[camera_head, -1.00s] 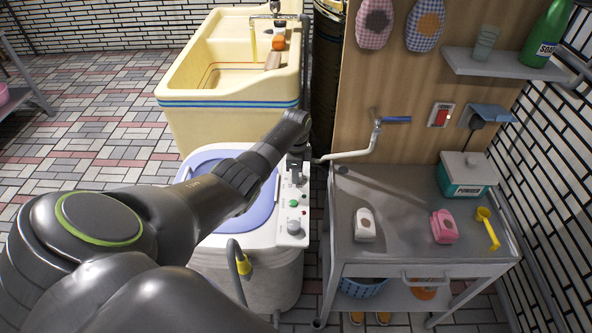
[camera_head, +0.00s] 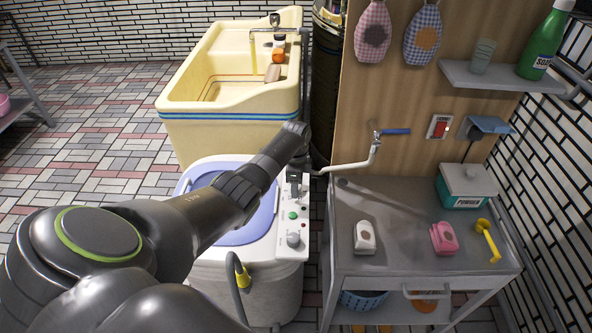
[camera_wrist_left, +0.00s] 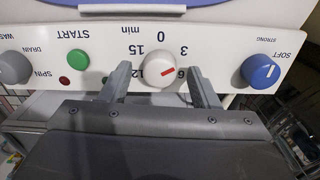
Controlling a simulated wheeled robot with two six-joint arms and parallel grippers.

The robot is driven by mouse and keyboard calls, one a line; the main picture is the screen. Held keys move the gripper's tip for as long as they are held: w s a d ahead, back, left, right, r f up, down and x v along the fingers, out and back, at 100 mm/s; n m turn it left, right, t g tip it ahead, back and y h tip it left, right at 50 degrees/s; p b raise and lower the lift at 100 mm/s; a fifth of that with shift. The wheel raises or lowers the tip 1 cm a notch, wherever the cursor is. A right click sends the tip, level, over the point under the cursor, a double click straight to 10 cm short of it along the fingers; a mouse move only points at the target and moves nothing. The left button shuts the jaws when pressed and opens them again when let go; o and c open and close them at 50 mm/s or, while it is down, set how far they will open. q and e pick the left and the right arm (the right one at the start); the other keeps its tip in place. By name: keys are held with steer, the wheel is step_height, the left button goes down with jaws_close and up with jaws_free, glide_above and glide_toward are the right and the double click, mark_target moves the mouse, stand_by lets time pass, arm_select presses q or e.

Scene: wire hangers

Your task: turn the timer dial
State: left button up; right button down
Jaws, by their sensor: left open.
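The white timer dial (camera_wrist_left: 158,72) sits on the washer's control panel in the left wrist view, with its numbers upside down. Its red mark points right and slightly up, close to the 6. My left gripper (camera_wrist_left: 160,78) is open, with one finger on each side of the dial and a visible gap on both sides. In the head view my left gripper (camera_head: 295,185) is over the panel of the washer (camera_head: 250,275) and hides the dial. My right gripper is not in view.
A green START button (camera_wrist_left: 77,60), red light and grey knob (camera_wrist_left: 14,67) are left of the dial; a blue knob (camera_wrist_left: 260,71) is right. A cream sink (camera_head: 230,120) stands behind the washer. A metal cart (camera_head: 395,205) stands close to its right.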

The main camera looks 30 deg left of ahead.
arm_select(q)
step_height(320, 180, up, 17)
steer(key=p, duration=0.1)
stand_by(0.3)
stand_by(0.4)
